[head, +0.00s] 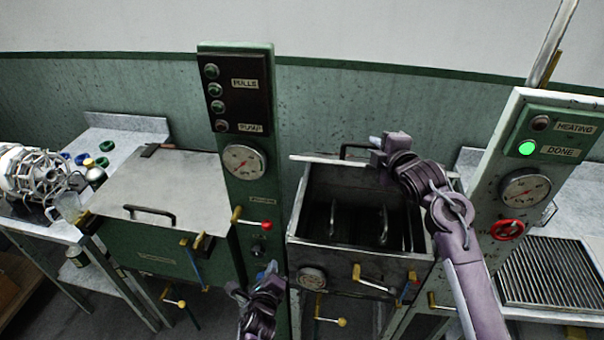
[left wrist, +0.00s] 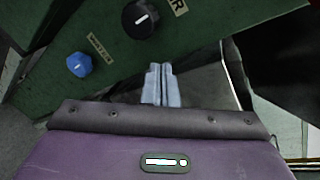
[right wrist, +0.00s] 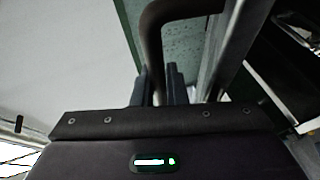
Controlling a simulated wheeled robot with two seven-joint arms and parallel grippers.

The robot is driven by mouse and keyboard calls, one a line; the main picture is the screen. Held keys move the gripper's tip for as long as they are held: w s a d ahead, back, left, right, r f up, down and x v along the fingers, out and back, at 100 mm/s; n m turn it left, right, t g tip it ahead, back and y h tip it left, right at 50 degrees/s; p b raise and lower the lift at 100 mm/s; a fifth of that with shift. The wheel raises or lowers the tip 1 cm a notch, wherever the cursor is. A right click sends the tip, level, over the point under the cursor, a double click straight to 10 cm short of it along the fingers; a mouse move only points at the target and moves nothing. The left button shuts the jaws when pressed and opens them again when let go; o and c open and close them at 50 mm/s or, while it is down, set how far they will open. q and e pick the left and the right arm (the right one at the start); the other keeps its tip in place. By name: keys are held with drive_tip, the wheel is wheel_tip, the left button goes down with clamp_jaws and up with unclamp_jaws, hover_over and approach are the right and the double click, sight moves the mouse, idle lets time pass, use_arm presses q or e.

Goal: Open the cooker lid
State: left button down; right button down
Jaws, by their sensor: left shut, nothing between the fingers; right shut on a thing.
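The cooker (head: 330,262) is a dark metal basin right of centre in the head view, with its top open and hooked bars inside. Its lid (head: 310,158) stands raised at the back, seen nearly edge-on, with a dark handle (head: 352,147) behind it. My right gripper (head: 374,156) reaches over the basin to the raised lid. In the right wrist view the right gripper (right wrist: 166,84) is shut on the bent bar handle (right wrist: 152,40). My left gripper (head: 272,276) hangs low in front of the green column; in the left wrist view the left gripper (left wrist: 162,70) is shut and empty.
A second basin with a closed grey lid (head: 185,180) stands left. A green column (head: 268,200) with gauge and red-knobbed lever lies between the basins. A panel (head: 550,140) with a lit green DONE light stands right. Brass-handled levers (head: 375,285) stick out in front.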

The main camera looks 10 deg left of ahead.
use_arm(q)
drive_tip(key=s+d+r+m+t+h, duration=0.1)
drive_tip(key=d+r+m+t, duration=0.1)
drive_tip(key=r+m, duration=0.35)
drive_tip(key=d+r+m+t, duration=0.2)
drive_tip(key=r, duration=0.7)
drive_tip(key=s+d+r+m+t+h, duration=0.1)
drive_tip(key=d+r+m, duration=0.1)
drive_tip(key=r+m, duration=0.35)
drive_tip(key=w+r+n, duration=0.1)
drive_tip(key=w+r, duration=0.5)
drive_tip(key=w, duration=0.6)
drive_tip(key=shift+w+d+r+n+t, duration=0.15)
drive_tip(key=shift+d+r+n+t, duration=0.05)
drive_tip(key=shift+r+n+t, duration=0.1)
